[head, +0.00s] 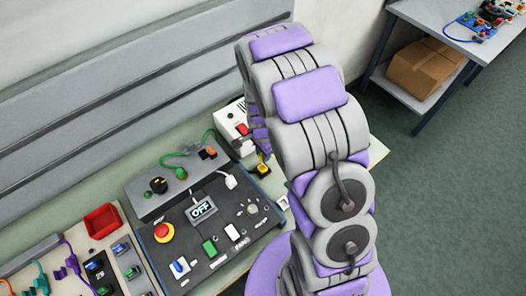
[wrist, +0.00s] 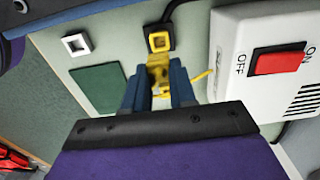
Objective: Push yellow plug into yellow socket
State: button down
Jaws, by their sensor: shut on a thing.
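In the wrist view, my gripper (wrist: 158,88) is shut on the yellow plug (wrist: 158,66), between its two blue fingers. A thin yellow wire runs off to the right. The yellow socket (wrist: 158,42) sits in a black housing just beyond the fingertips. The plug is in line with the socket and appears to meet it; I cannot tell how deep it sits. In the head view, the yellow socket and its black housing (head: 263,170) show beside the control panel, and my arm hides most of my gripper.
A white box with a red ON/OFF switch (wrist: 278,62) stands close to the right of my gripper. A white square frame (wrist: 76,45) and a dark green patch (wrist: 100,88) lie to the left. The control panel (head: 208,225) displays OFF. A red bin (head: 102,221) stands further left.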

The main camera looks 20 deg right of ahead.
jog(key=shift+f, duration=0.1)
jog(key=shift+f+b, duration=0.4)
jog(key=shift+f, duration=1.75)
jog(key=shift+f, duration=0.15)
jog(key=shift+f, duration=0.35)
jog(key=shift+f, duration=0.45)
jog(key=shift+c, duration=1.8)
grip_release()
jog(key=shift+r+p, duration=1.7)
jog(key=shift+r, duration=2.55)
